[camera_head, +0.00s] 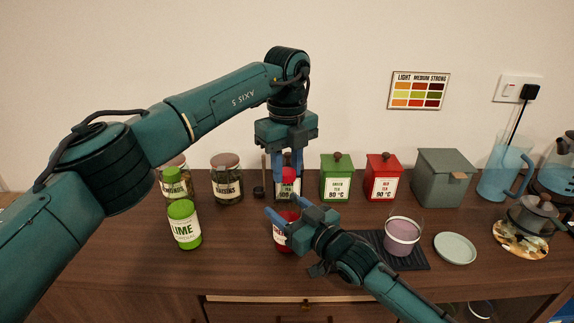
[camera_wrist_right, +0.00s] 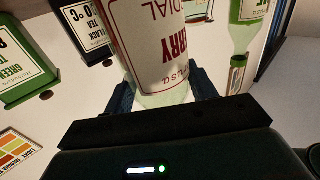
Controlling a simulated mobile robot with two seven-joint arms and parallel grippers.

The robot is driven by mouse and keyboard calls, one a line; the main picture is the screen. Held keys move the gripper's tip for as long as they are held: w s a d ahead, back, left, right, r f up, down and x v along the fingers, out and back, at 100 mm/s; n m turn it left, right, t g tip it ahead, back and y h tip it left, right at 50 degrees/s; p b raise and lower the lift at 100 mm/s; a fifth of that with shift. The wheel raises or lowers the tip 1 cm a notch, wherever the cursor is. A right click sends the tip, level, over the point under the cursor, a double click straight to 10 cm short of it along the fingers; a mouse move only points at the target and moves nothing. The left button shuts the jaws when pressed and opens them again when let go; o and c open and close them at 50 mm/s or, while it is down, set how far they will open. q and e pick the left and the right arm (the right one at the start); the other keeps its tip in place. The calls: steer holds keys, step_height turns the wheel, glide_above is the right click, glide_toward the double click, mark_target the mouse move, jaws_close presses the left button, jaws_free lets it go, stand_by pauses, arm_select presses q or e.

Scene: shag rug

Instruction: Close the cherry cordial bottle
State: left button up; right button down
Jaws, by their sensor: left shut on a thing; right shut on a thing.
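The cherry cordial bottle (camera_wrist_right: 160,50), with a white label and red lettering, is held in my right gripper (camera_head: 290,211). In the head view only a red and white part of the bottle (camera_head: 281,241) shows beside and below that gripper. My left gripper (camera_head: 288,180) points down above and slightly behind the right one. It is shut on a small red piece that looks like the cap (camera_head: 288,186). The bottle's mouth is hidden, so I cannot tell whether the cap touches it.
A lime bottle (camera_head: 184,229) stands at the left, with another bottle and a jar (camera_head: 227,183) behind. A green tin (camera_head: 336,183), a red tin (camera_head: 382,183) and a grey box (camera_head: 443,180) line the back. A cup (camera_head: 402,238) on a dark mat and a saucer (camera_head: 455,248) stand right.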

arm_select(q)
steer(key=m, duration=0.8)
steer(key=shift+m, duration=0.4)
steer(key=m, duration=1.2)
steer(key=shift+m, duration=0.3)
steer(key=m, duration=0.4)
steer(key=shift+f, duration=0.1)
steer(key=m, duration=1)
steer(key=o, duration=1.1)
